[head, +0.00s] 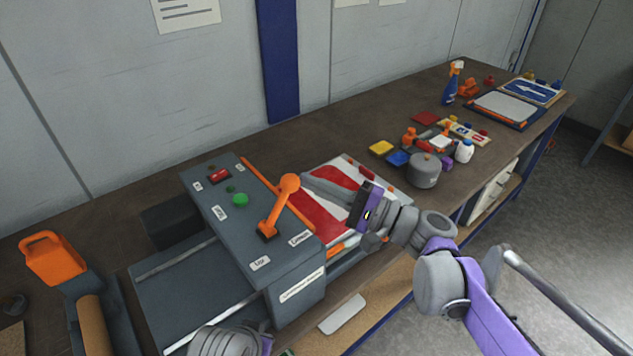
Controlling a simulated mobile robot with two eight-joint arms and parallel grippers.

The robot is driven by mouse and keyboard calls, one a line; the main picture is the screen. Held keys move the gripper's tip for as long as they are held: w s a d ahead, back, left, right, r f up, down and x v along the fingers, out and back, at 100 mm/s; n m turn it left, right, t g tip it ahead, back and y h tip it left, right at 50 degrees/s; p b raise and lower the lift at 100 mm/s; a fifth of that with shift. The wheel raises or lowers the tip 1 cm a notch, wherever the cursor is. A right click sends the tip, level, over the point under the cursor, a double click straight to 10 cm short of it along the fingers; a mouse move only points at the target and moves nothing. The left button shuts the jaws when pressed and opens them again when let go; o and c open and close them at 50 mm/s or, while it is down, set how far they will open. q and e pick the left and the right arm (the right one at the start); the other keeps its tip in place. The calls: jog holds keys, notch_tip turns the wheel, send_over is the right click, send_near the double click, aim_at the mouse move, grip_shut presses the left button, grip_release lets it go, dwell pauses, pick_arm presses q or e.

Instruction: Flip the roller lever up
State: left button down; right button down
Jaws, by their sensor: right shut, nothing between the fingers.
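The orange roller lever (276,208) is on the sloped top of a grey machine (222,181). Its arm slants from a pivot near the labels to a round knob at the far right. My right gripper (306,183) comes in from the right, its grey fingers shut and empty. The fingertips are just right of the knob; I cannot tell whether they touch it. A red button and a green button (240,200) sit left of the lever.
A red-and-white striped sign (318,211) lies behind the machine, partly under my right gripper. Small pots and coloured blocks, a grey round weight (423,171) and a spray bottle (452,84) stand further along the bench. An orange-handled tool (52,258) is at left.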

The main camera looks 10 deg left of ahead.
pick_arm(q)
jog(key=shift+r, duration=0.1)
pick_arm(e)
jog(key=shift+r, duration=0.1)
pick_arm(q)
jog(key=shift+w+r+p, duration=0.15)
jog(key=shift+r+p, duration=0.15)
jog(key=shift+r, duration=0.05)
pick_arm(e)
jog(key=shift+s+a+r+n, duration=0.15)
jog(key=shift+r+n, duration=0.15)
jog(key=shift+n, duration=0.1)
